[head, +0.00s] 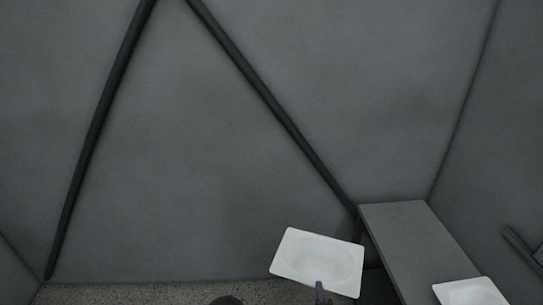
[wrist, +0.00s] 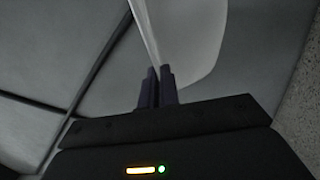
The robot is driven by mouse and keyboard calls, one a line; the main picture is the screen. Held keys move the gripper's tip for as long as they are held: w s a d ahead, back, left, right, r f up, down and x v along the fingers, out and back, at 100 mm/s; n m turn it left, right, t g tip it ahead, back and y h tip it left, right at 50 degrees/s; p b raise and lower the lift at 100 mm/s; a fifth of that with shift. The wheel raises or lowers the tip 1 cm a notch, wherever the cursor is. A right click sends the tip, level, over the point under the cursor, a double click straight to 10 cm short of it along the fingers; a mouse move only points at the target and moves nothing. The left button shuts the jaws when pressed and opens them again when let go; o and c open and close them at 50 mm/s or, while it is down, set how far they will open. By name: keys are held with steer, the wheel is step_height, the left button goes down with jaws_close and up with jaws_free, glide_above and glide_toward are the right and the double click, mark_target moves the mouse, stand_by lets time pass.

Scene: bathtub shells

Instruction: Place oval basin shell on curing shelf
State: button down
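A white shell with an oval hollow (head: 292,244), the oval basin shell, is in the lower middle of the head view, tilted. My gripper (head: 320,290) is at its near edge. In the wrist view my gripper's two dark fingers (wrist: 158,76) are close together, with the rim of the white shell (wrist: 190,35) pinched between them. The shell is held beside the left edge of a long grey shelf (head: 405,232), apart from its bare top as far as I can tell. The shelf's near end is cut off by the frame.
Another white basin (head: 468,291) sits at the near right of the shelf, partly out of frame. The far part of the shelf top is bare. Dark beams (head: 270,100) lean along the grey back wall. A dark bar (head: 522,248) is at the right wall.

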steer(key=shift+r, duration=0.1)
steer(key=w+r, duration=0.1)
steer(key=r, duration=0.1)
steer(key=w+r+m+h, duration=0.1)
steer(key=r, duration=0.1)
steer(key=w+r+h, duration=0.1)
steer(key=w+r, duration=0.1)
steer(key=shift+a+r, duration=0.25)
steer(key=shift+a, duration=0.15)
step_height(320, 180, up, 8)
steer(key=w+m+h, duration=0.2)
steer(key=h, duration=0.1)
steer(key=shift+w+d+f+g, duration=0.15)
steer(key=shift+w+d+g, duration=0.15)
steer(key=shift+d+g, duration=0.1)
